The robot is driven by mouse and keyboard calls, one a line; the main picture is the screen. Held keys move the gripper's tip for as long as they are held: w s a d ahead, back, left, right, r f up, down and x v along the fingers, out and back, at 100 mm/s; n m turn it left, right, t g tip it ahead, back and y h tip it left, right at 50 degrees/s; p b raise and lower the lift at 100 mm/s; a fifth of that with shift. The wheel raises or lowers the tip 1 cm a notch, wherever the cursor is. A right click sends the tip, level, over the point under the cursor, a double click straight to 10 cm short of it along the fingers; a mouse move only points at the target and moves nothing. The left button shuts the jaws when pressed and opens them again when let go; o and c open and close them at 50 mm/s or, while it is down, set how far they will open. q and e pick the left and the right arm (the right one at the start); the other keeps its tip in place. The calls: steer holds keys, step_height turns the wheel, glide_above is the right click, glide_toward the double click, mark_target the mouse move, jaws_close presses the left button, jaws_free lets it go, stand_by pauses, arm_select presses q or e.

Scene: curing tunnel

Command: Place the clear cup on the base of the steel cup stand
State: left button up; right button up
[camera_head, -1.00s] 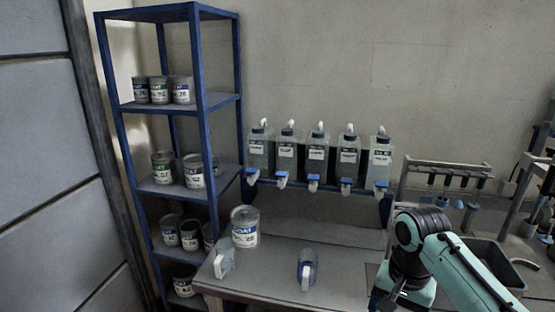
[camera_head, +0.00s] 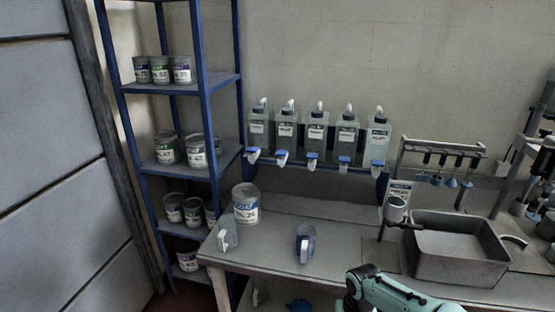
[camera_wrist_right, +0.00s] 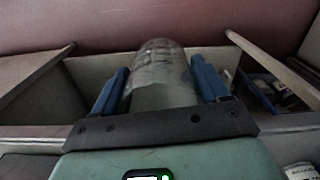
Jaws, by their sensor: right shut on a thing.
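In the right wrist view a clear cup (camera_wrist_right: 162,88) sits between the two blue fingers of my right gripper (camera_wrist_right: 160,66). The gripper is shut on it, with a finger against each side. In the head view only part of my right arm shows at the bottom, and the gripper and cup are out of that picture. A small steel stand (camera_head: 396,207) with a label card and a cup-shaped part stands on the bench left of the sink, and looks like the cup stand. Its base is hard to make out. My left gripper is in neither view.
Two jugs with handles (camera_head: 229,236) (camera_head: 306,243) and a large can (camera_head: 246,203) stand on the bench (camera_head: 270,258). Several bottles with blue taps (camera_head: 316,138) hang behind. A sink (camera_head: 458,270) is at right, a blue can rack (camera_head: 206,110) at left.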

steer(key=shift+n, duration=0.7)
steer(key=f, duration=0.1)
steer(key=a+f, duration=0.1)
steer(key=f, duration=0.1)
steer(key=s+f, duration=0.1)
steer(key=f, duration=0.1)
steer(key=shift+a+f, duration=0.15)
steer(key=shift+a, duration=0.05)
steer(key=shift+d, duration=0.1)
